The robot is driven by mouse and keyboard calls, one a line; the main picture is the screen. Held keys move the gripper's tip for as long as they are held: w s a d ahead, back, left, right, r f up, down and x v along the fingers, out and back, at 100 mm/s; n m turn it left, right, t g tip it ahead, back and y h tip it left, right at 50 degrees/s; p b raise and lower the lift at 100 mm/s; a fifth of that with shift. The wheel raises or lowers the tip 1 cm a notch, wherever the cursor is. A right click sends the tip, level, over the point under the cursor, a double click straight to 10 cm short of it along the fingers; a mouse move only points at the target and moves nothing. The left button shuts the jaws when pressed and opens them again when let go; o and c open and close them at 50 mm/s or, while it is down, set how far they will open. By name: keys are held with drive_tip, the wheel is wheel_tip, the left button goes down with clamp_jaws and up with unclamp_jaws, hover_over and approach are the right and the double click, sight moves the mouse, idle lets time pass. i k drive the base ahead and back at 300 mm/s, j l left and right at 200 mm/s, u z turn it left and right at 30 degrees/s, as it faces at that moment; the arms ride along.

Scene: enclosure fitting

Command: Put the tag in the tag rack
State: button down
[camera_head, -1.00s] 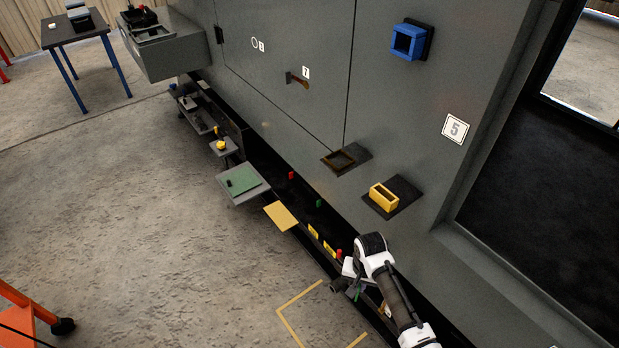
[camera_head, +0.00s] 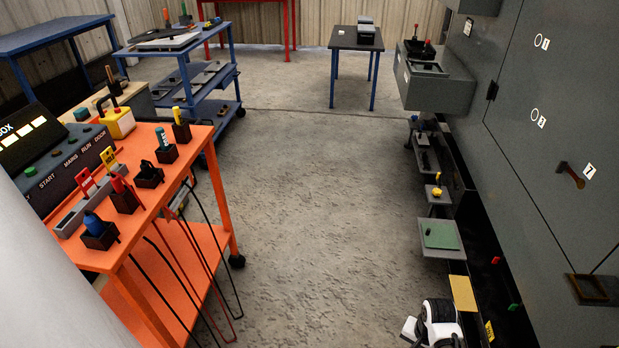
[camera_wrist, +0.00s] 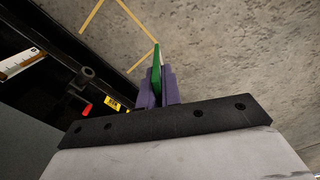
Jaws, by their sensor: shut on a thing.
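In the wrist view my gripper (camera_wrist: 160,88) is shut on a thin green piece (camera_wrist: 156,57), seen nearly edge-on, which appears to be the tag. Its tip sticks out past the purple fingers, above the floor. In the head view only part of my white and black arm shows at the bottom; the gripper and green piece are out of frame there. A grey slotted holder (camera_head: 72,222) on the orange cart looks like the tag rack. A red tag (camera_head: 86,181) and a yellow tag (camera_head: 109,159) stand upright at it, away to the left of my arm.
The orange cart (camera_head: 222,190) also carries a control box (camera_head: 55,165) and several dark holders with coloured tools. Cables hang from its side. Bare floor (camera_head: 320,230) lies between the cart and the grey cabinet wall (camera_head: 530,130) with its low shelves.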

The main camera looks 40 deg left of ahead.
sight(72, 230)
drive_tip(key=k+j+u, duration=0.1)
drive_tip(key=u, duration=1.05)
